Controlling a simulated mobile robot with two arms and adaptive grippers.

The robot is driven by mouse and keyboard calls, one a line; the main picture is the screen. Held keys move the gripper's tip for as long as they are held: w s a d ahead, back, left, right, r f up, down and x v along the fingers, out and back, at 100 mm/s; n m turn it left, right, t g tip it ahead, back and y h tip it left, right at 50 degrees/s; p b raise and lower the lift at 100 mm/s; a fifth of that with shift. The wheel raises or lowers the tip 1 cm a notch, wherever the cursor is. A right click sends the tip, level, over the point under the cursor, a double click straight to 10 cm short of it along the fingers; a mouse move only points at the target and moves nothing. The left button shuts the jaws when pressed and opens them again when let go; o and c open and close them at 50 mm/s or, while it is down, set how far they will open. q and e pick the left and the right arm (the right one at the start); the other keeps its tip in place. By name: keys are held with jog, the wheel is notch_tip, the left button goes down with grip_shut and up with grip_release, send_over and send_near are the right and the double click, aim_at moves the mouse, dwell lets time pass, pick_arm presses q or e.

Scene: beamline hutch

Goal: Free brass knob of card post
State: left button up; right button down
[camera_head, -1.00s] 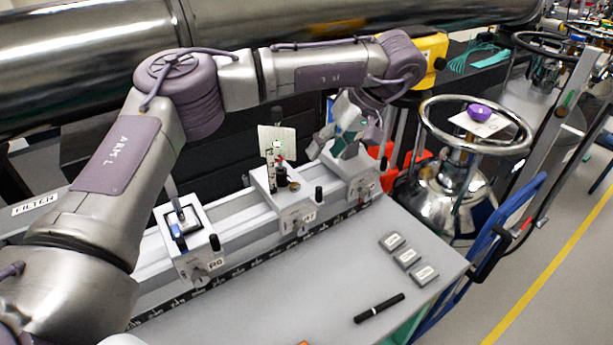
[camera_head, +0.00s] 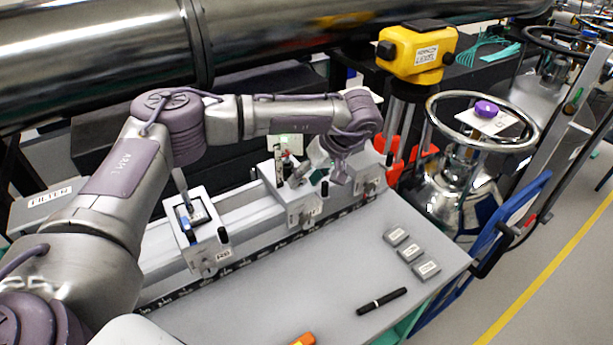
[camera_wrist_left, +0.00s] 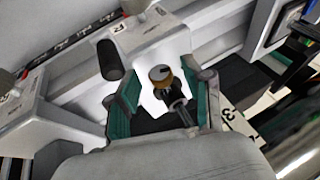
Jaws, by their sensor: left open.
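The card post stands on the middle rail carrier (camera_head: 301,212), with its pale card (camera_head: 285,144) upright in the head view. The brass knob (camera_wrist_left: 160,73) shows in the left wrist view, on the white carrier beside a dark post fitting (camera_wrist_left: 181,108). My left gripper (camera_head: 305,177) is over this carrier and hides the knob in the head view. In the left wrist view its teal-padded fingers (camera_wrist_left: 162,92) are spread, one on each side of the knob. I see no clear contact with it. My right gripper is not in view.
Other carriers stand on the rail: one left (camera_head: 207,252) and one right (camera_head: 371,182). Several small grey blocks (camera_head: 411,252) and a black pen (camera_head: 381,301) lie on the bench. An orange object (camera_head: 303,340) is at the lower edge. The bench front is otherwise mostly clear.

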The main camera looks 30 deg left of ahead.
pick_arm(q)
jog(key=c, duration=0.5)
grip_shut()
jog(key=shift+t+b, duration=0.3)
jog(key=shift+b, duration=0.05)
jog(key=b, duration=0.1)
jog(key=t+h+b, duration=0.1)
jog(key=t+b, duration=0.1)
jog(key=shift+s+a+f+n+h, duration=0.15)
jog(key=shift+s+f+n+h, duration=0.1)
jog(key=shift+n+h, duration=0.05)
jog(key=shift+r+t+b, duration=0.25)
jog(key=shift+t+b, duration=0.05)
jog(key=shift+b, duration=0.25)
jog(key=shift+r, duration=0.1)
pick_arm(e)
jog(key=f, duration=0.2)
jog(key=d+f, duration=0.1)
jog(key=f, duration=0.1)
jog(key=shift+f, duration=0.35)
pick_arm(q)
jog(key=shift+o, duration=1.5)
grip_release()
jog(key=shift+o, duration=1)
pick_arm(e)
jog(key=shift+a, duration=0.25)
